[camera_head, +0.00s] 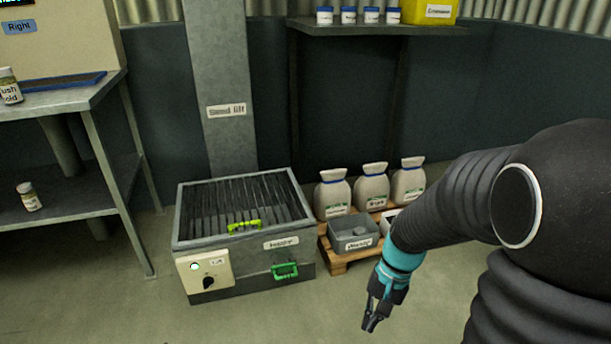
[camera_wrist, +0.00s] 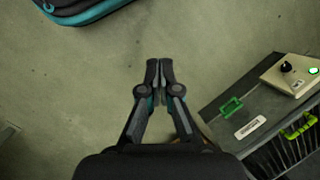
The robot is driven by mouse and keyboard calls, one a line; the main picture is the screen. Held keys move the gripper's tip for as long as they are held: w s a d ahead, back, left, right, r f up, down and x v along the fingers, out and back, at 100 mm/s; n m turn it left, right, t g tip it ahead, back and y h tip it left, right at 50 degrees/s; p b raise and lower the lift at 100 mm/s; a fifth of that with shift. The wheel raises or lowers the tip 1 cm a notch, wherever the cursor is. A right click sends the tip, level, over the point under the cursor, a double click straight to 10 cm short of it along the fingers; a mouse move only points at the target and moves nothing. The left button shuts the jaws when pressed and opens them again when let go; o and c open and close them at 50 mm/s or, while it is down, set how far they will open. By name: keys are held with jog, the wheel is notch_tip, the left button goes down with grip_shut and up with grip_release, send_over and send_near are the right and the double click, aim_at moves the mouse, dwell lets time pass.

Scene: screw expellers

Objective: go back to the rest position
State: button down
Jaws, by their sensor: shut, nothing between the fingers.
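My gripper (camera_head: 372,318) hangs at the end of my black arm on the right of the head view, pointing down over bare floor. It is in front of the pallet and to the right of the grey hopper box, apart from both. In the wrist view my gripper (camera_wrist: 159,64) shows its two dark fingers closed together, with nothing between them and only floor beyond the tips.
The hopper box (camera_head: 300,262) with green handles and a control panel stands left of my gripper. Behind, a wooden pallet (camera_head: 340,262) carries sacks (camera_head: 372,187) and a grey bin (camera_head: 352,233). A metal bench (camera_head: 100,95) is at far left. Floor in front is clear.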

jog(key=s+d+r+n+t+h+p, duration=0.1)
jog(key=s+r+t, duration=0.3)
jog(key=r, duration=0.6)
jog(key=s+d+r+n+t+h+p, duration=0.1)
jog(key=s+r+n+t+h, duration=0.1)
jog(key=r, duration=0.8)
jog(key=s+n+t, duration=0.1)
jog(key=s+t, duration=0.1)
jog(key=s, duration=0.1)
jog(key=shift+r+p, duration=0.4)
dwell(0.5)
